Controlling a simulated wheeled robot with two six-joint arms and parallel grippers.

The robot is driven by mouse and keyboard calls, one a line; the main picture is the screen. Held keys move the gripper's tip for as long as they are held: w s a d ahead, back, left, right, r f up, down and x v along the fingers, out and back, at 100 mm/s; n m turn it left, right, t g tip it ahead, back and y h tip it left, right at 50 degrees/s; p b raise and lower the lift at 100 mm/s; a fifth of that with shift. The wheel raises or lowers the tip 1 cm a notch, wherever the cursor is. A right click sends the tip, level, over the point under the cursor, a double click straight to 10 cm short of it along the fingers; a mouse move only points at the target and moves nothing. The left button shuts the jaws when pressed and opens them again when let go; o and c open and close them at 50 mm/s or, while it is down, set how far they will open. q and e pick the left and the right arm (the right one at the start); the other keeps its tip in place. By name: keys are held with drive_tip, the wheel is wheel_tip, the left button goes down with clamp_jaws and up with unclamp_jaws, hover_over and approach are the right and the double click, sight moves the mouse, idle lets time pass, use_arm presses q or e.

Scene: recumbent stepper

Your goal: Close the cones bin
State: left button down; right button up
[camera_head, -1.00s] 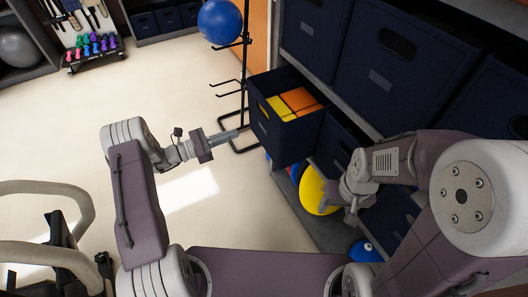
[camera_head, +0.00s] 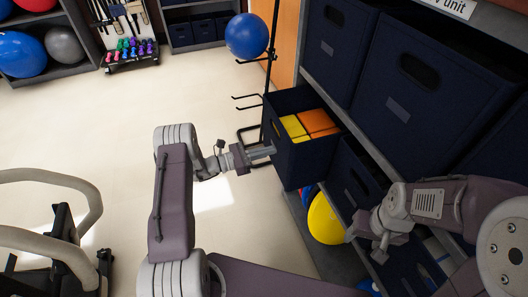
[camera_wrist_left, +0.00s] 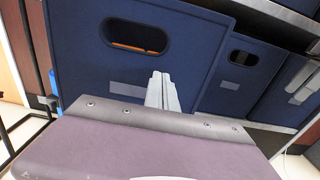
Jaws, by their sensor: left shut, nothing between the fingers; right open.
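The cones bin (camera_head: 287,157) is a dark navy fabric bin with a cut-out handle, sticking out of the shelf unit. Yellow and orange pieces (camera_head: 308,124) show in its open top. My left gripper (camera_head: 268,152) is shut and empty, with its fingertips at the bin's front face. In the left wrist view the shut fingers (camera_wrist_left: 161,88) point at the bin's front (camera_wrist_left: 85,60), below and right of its handle hole; I cannot tell whether they touch. My right gripper (camera_head: 364,246) is open, low by the lower shelf, its fingers partly hidden.
Other navy bins (camera_head: 405,90) sit in the shelf unit (camera_head: 340,110). A yellow disc (camera_head: 325,220) leans on the lower shelf. A black stand (camera_head: 262,100) with a blue ball (camera_head: 246,36) stands beside the cones bin. The stepper's handlebars (camera_head: 60,180) are at left. The floor between is clear.

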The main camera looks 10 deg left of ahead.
use_arm(q)
drive_tip(key=shift+x, duration=0.8)
use_arm(e)
drive_tip(key=shift+w+d+r, duration=0.1)
drive_tip(key=shift+w+d, duration=0.1)
drive_tip(key=shift+d, duration=0.1)
use_arm(q)
drive_tip(key=shift+d, duration=0.1)
